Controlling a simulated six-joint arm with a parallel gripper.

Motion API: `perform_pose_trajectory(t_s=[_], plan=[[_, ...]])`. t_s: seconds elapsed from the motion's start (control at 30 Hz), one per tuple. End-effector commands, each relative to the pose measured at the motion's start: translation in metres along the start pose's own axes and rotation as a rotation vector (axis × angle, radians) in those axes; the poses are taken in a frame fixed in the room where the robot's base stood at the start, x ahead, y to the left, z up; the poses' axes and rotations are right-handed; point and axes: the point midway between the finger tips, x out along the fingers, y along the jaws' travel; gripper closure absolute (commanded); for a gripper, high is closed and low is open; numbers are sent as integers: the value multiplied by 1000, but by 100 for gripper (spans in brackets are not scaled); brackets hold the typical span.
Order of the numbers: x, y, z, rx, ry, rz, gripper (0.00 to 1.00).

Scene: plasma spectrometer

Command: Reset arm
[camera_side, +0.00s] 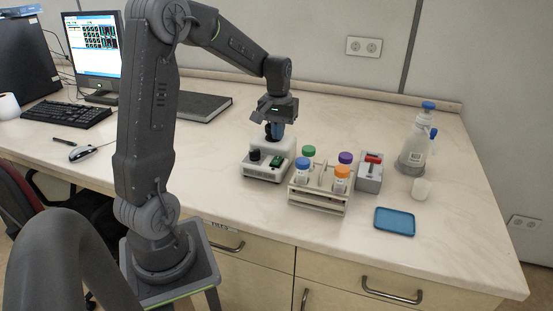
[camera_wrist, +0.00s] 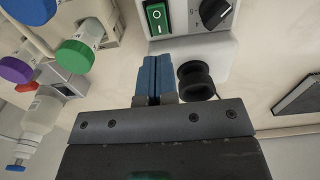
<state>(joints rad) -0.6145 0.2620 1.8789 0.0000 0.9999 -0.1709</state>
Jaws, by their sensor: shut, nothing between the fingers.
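My gripper (camera_side: 276,131) is above the bench, just over the small white device with a green switch (camera_side: 262,168). Its blue fingers (camera_wrist: 155,80) are shut together with nothing between them in the wrist view. The device also shows in the wrist view (camera_wrist: 208,50), with its green rocker switch (camera_wrist: 157,18), a black dial (camera_wrist: 215,12) and a black round cup (camera_wrist: 195,80) right beside the fingers. I cannot tell whether the fingers touch the device.
A rack (camera_side: 319,198) with several capped tubes stands right of the device. A closed laptop (camera_side: 204,107) lies behind.

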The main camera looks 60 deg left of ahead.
Motion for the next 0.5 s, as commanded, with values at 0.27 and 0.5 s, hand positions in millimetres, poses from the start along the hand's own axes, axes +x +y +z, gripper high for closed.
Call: perform_pose_trajectory(t_s=[0.27, 0.5], plan=[[-6, 0, 0, 0, -1, 0, 100], [-12, 5, 6, 19, 12, 2, 100]])
